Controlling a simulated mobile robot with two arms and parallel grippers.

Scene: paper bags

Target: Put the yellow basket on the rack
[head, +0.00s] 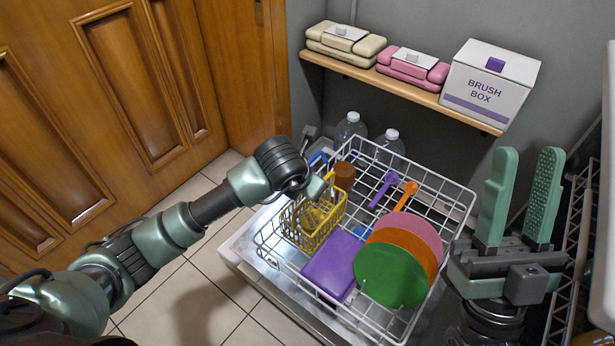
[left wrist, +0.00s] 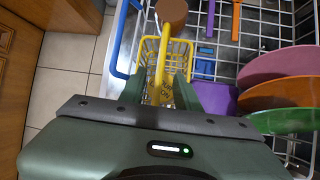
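The yellow basket (head: 313,218) is a small wire basket with a raised handle. In the head view it appears within the left part of the white wire rack (head: 262,240), beside a purple block. I cannot tell whether its base touches the rack's wires. My left gripper (head: 326,188) is at the basket's handle, partly hidden by its own wrist. In the left wrist view, the basket (left wrist: 178,58) lies beyond the fingers (left wrist: 160,90), which stand apart on either side of the yellow handle. My right gripper (head: 526,158) is open and empty, pointing up, right of the rack.
The rack holds a purple block (head: 333,264), green (head: 390,275), orange and pink plates, purple and orange utensils and a brown cup (head: 345,175). Two clear bottles (head: 350,128) stand behind. A wooden shelf (head: 400,93) above carries packs and a brush box (head: 490,85).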

